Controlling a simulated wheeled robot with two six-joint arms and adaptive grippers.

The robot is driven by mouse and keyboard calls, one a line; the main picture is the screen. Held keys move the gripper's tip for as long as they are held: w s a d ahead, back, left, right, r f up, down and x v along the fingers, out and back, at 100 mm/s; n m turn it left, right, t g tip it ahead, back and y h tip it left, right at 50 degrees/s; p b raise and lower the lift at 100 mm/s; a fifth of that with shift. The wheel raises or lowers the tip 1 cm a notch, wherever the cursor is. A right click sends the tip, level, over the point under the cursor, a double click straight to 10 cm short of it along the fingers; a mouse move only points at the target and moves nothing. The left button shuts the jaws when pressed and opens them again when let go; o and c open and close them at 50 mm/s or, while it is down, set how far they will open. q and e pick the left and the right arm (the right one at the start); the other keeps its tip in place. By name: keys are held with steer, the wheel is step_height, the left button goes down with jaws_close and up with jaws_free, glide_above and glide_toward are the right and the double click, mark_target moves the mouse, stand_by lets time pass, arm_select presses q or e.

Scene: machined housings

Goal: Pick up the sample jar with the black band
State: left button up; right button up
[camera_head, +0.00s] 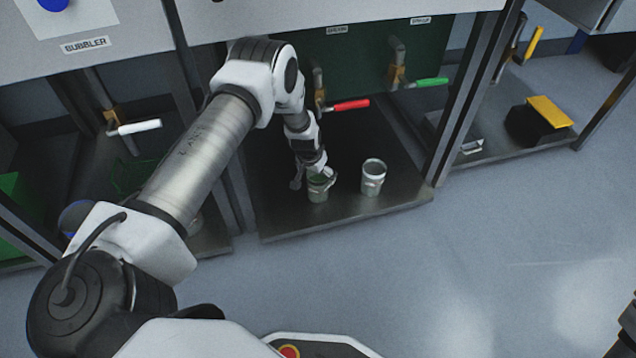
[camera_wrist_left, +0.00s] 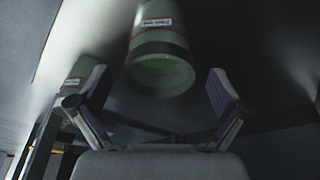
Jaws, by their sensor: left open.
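The sample jar with the black band (camera_wrist_left: 160,48) is in the upper middle of the left wrist view. It is pale, with a small label, a dark band near its rim and green inside its open mouth. In the head view this jar (camera_head: 318,196) stands on the dark lower shelf, its top partly hidden by my left gripper (camera_head: 314,179). My left gripper is open, and in the left wrist view its fingers (camera_wrist_left: 160,82) show on either side of the jar's mouth. I cannot tell whether they touch it. My right gripper is not in view.
A second pale jar (camera_head: 373,178) stands close to the right on the same shelf (camera_head: 395,203); it also shows at the left in the wrist view (camera_wrist_left: 82,68). A red-handled valve (camera_head: 348,105) and a green-handled valve (camera_head: 428,83) are behind. Frame posts (camera_head: 470,100) flank the bay.

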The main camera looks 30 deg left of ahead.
mark_target(319, 179)
arm_select(q)
steer(key=b+x, duration=0.3)
steer(key=x, duration=0.2)
steer(key=shift+w, duration=0.1)
steer(key=shift+r, duration=0.15)
steer(key=shift+c, duration=0.4)
steer(key=c, duration=1.6)
steer(key=shift+o, duration=0.2)
steer(key=shift+r+p, duration=0.1)
steer(key=shift+p, duration=0.2)
